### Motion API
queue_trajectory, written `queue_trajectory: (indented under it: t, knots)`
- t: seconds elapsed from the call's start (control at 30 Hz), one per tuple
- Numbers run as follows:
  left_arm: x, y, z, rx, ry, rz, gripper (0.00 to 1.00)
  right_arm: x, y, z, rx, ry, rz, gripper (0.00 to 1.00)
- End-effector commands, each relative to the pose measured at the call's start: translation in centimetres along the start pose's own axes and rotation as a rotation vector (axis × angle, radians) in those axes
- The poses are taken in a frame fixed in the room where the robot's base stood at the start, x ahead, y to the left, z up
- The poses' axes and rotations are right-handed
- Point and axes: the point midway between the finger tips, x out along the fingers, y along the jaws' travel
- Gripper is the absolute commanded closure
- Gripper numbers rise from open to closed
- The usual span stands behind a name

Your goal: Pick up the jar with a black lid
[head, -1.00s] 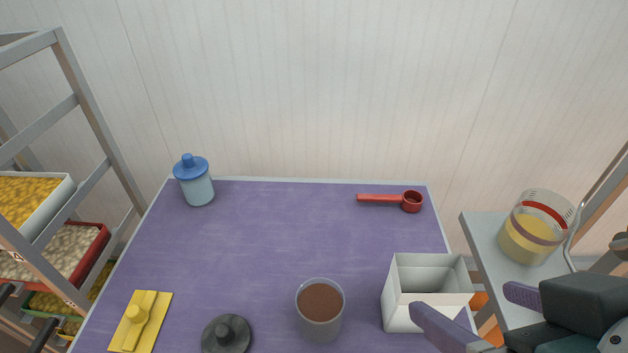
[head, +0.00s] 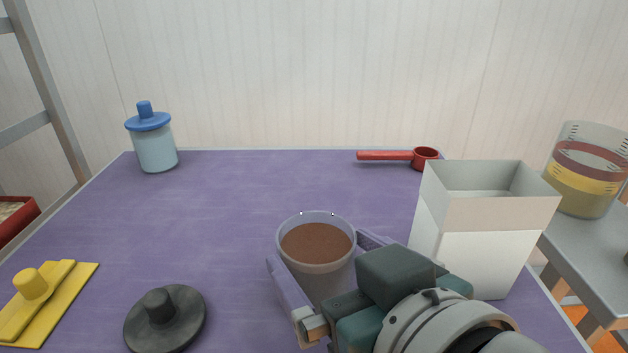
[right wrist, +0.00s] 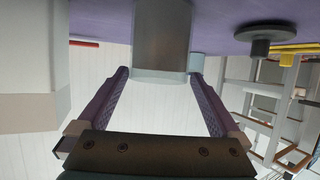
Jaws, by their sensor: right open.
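An open grey translucent jar (head: 322,272) with brown contents stands upright near the front middle of the table. A black lid (head: 166,318) with a knob lies on the table to its left, off the jar. My right gripper (head: 318,248) is open, with a finger on each side of the jar; I cannot tell whether they touch it. In the right wrist view the jar (right wrist: 162,38) shows between and beyond the open fingers (right wrist: 160,85). My left gripper is not in view.
A white open box (head: 475,250) stands close to the right of the jar. A blue-lidded jar (head: 155,148) and a red scoop (head: 395,156) are at the back. A yellow board (head: 45,300) lies front left. A measuring cup (head: 585,175) stands on a side shelf.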

Motion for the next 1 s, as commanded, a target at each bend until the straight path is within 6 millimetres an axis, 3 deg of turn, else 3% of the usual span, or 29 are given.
queue_trajectory:
  t: [0.27, 0.5, 0.83, 1.0]
  knots:
    - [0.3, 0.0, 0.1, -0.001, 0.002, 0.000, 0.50, 2.6, 0.0, -0.3, 0.000, 0.001, -0.001, 0.00]
    - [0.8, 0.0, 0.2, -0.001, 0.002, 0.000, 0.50, 6.0, 0.1, -0.6, -0.001, -0.001, 0.000, 0.00]
    - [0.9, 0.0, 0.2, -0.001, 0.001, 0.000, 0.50, 6.7, 0.1, -0.6, 0.001, -0.002, -0.001, 0.00]
    - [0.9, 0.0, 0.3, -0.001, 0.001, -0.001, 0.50, 6.6, 0.1, -0.6, 0.001, -0.002, -0.001, 0.18]
